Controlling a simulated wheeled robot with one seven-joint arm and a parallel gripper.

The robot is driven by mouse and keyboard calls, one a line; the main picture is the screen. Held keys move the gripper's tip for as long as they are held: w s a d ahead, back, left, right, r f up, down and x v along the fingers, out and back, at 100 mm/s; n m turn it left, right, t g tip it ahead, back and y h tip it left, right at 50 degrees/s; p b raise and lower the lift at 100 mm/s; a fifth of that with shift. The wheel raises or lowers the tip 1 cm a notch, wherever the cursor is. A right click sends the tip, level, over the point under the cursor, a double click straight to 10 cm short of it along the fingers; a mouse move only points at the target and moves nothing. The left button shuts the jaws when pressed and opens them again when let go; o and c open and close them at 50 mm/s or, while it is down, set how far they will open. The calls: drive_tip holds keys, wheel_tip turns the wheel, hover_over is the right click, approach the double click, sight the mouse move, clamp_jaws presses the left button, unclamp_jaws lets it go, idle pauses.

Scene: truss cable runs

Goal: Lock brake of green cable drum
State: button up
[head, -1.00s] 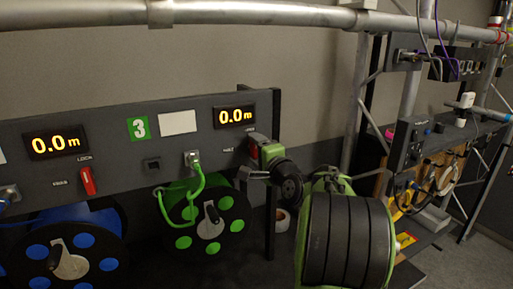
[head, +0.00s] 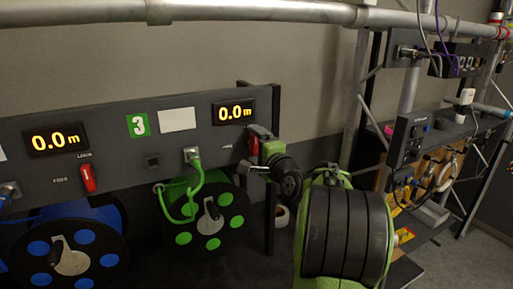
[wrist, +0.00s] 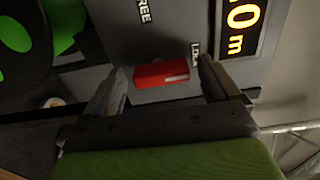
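The green cable drum (head: 212,222) sits under the panel in the head view, with a green cable (head: 193,188) plugged in above it. Its red brake lever (wrist: 162,75) shows in the wrist view, between the labels FREE and LOCK. The lever's white-striped end lies on the side towards LOCK. In the head view my gripper mostly hides the lever. My gripper (wrist: 163,66) is open, with one finger beyond each end of the lever and gaps visible. In the head view my gripper (head: 256,152) is at the panel, right of the green drum's socket.
A blue drum (head: 70,255) with its own red lever (head: 88,178) is at the left. Displays (head: 234,112) read 0.0 m. A truss tube (head: 250,12) crosses overhead. A dark post (head: 270,215) stands beside my gripper. A tape roll (head: 281,216) lies behind it.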

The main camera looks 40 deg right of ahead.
drive_tip(key=b+v, duration=0.3)
drive_tip(key=v, duration=1.2)
drive_tip(key=shift+s+a, duration=0.2)
drive_tip(key=shift+s, duration=0.15)
drive_tip(key=w+a+f+n+g+y, duration=0.1)
drive_tip(key=a+f+n+g+y, duration=0.2)
drive_tip(key=a+f+n, duration=0.5)
drive_tip(key=w+a+f+n+g+y, duration=0.1)
drive_tip(key=w+a+n+g+y, duration=0.2)
drive_tip(key=a, duration=0.9)
drive_tip(key=s+a+f+n+g, duration=0.3)
drive_tip(key=s+f+n, duration=0.1)
drive_tip(key=s, duration=0.3)
drive_tip(key=s+a+f+n+g+h, duration=0.1)
drive_tip(key=s+a+f+n+g, duration=0.1)
drive_tip(key=s+n, duration=0.4)
drive_tip(key=shift+s+a+f+g, duration=0.4)
drive_tip(key=shift+s+a+f, duration=0.15)
drive_tip(key=shift+s+f, duration=0.45)
